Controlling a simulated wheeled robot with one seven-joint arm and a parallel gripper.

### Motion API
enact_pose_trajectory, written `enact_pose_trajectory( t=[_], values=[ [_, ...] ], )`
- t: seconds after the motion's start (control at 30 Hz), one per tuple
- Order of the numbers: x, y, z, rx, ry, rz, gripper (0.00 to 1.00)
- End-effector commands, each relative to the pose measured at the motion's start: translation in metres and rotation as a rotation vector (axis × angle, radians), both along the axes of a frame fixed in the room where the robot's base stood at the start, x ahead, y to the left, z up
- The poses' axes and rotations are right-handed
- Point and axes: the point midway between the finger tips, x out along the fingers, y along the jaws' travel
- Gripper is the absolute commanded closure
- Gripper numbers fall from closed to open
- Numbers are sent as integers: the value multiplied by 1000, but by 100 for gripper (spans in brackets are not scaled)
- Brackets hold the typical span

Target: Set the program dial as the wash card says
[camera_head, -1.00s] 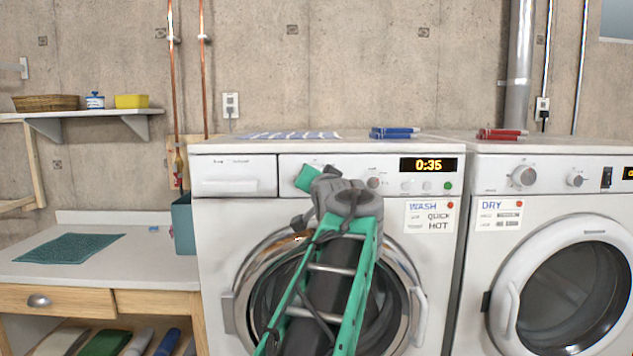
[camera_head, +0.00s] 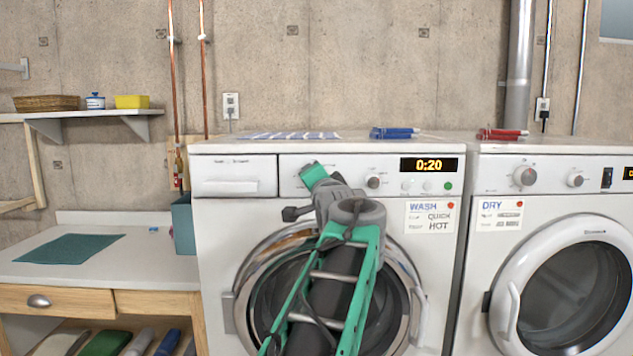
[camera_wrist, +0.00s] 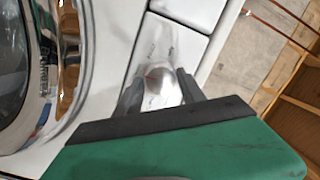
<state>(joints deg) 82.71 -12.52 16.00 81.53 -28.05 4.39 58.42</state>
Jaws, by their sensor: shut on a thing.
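The washer (camera_head: 235,215) stands in front of me, with a panel along its top. My gripper (camera_head: 314,177) is at the panel's left part and hides the program dial in the head view. In the wrist view my gripper (camera_wrist: 160,86) is shut on the pale, shiny program dial (camera_wrist: 163,76), one dark finger on each side. A small reddish mark shows on the dial; its exact setting is not readable. The wash card (camera_head: 431,216) reads WASH, with QUICK and HOT in bold. The washer display (camera_head: 429,165) reads 0:20.
A smaller knob (camera_head: 374,181) and several buttons, one green (camera_head: 448,186), sit right of my gripper. The dryer (camera_head: 545,205) with its own card (camera_head: 500,214) stands at right. A counter (camera_head: 140,265) is at left.

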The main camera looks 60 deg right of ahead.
Motion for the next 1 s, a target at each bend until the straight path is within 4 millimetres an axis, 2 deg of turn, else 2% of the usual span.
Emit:
enact_pose_trajectory(
  t=[0.03, 0.17, 0.2, 0.43, 0.77, 1.0],
  values=[
    [2, 0, -6, 11, 4, 6, 94],
    [2, 0, -6, 10, 5, 6, 94],
    [2, 0, -6, 10, 4, 6, 52],
    [0, 0, -3, 5, 3, 1, 33],
    [-4, 5, -1, 0, 2, -1, 32],
    [-31, 43, -2, 0, 2, -4, 32]
  ],
)
